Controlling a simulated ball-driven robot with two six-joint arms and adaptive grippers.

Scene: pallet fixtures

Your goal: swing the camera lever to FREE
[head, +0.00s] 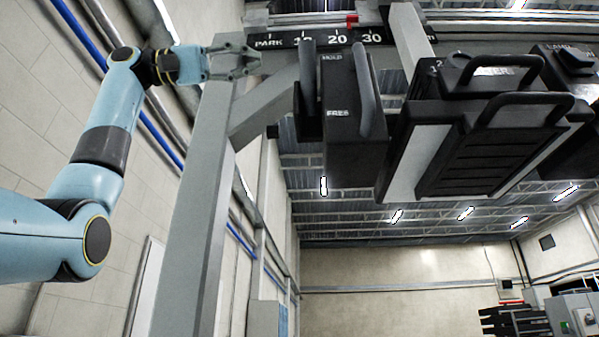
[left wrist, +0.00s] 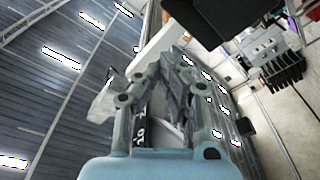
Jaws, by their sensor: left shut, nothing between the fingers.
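A black box (head: 352,155) hangs under the overhead beam in the head view, with the word HOLD near its top and FREE lower down. A grey upright lever handle (head: 368,95) stands on its right side, and a second grey handle (head: 307,75) is at its left edge. I cannot tell for sure which is the camera lever. My left gripper (head: 252,60) is shut and empty, left of the box and apart from both handles, by the PARK mark. Its fingers also show in the left wrist view (left wrist: 152,88), where no lever can be made out.
A scale (head: 337,39) with PARK, 20 and 30 runs along the beam, with a red pointer (head: 351,21) above it. A grey post (head: 203,210) and diagonal brace (head: 262,108) stand near my left gripper. A large black unit with handles (head: 480,145) hangs at right.

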